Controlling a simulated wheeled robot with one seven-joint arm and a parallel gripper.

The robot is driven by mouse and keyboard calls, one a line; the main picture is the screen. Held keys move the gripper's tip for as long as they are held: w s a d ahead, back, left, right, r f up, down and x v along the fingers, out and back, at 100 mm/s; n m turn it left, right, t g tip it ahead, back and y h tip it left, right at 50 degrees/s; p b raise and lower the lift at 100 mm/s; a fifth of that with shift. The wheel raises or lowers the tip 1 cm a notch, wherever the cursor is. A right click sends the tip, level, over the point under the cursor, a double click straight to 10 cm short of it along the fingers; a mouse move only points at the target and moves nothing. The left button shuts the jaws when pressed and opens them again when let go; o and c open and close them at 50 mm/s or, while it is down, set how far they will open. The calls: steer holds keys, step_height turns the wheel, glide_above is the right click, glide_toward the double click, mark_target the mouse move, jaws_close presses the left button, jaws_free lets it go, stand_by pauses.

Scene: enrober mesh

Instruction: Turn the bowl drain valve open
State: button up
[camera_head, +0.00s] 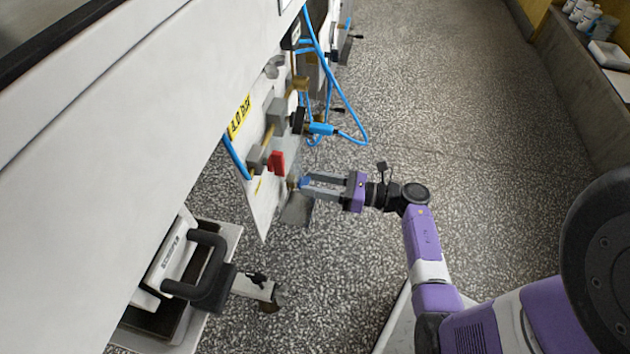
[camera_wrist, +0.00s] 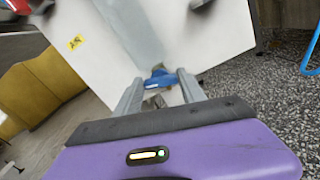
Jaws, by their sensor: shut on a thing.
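A small blue valve handle (camera_head: 304,182) sits low on the white machine panel, at the panel's right edge in the head view. It also shows in the wrist view (camera_wrist: 158,78), between my two grey fingers. My gripper (camera_head: 311,185) reaches in from the right, roughly level, and is shut on the blue handle. The fingertips also show in the wrist view (camera_wrist: 157,86). The valve body behind the handle is mostly hidden, and I cannot tell how far the handle is turned. No separate bowl can be made out.
A red lever (camera_head: 277,162) and grey fittings sit just above and left of my gripper. A blue hose (camera_head: 352,138) loops out above it. A black handle (camera_head: 205,268) juts out at lower left. The speckled floor (camera_head: 450,110) to the right is clear.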

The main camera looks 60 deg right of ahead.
steer(key=m+p, duration=0.1)
steer(key=m, duration=0.2)
steer(key=shift+m, duration=0.4)
steer(key=m+p, duration=0.1)
steer(key=m, duration=0.2)
steer(key=shift+d+m, duration=0.1)
steer(key=shift+m, duration=0.2)
steer(key=m+p, duration=0.1)
steer(key=m, duration=0.2)
steer(key=shift+m, duration=0.3)
steer(key=shift+d+f+m+p, duration=0.15)
steer(key=shift+m+p, duration=0.15)
steer(key=shift+m, duration=0.65)
steer(key=shift+a+f+m+p, duration=0.1)
steer(key=shift+m+p, duration=0.15)
steer(key=shift+m, duration=0.7)
steer(key=o, duration=1.4)
steer(key=shift+c, duration=0.2)
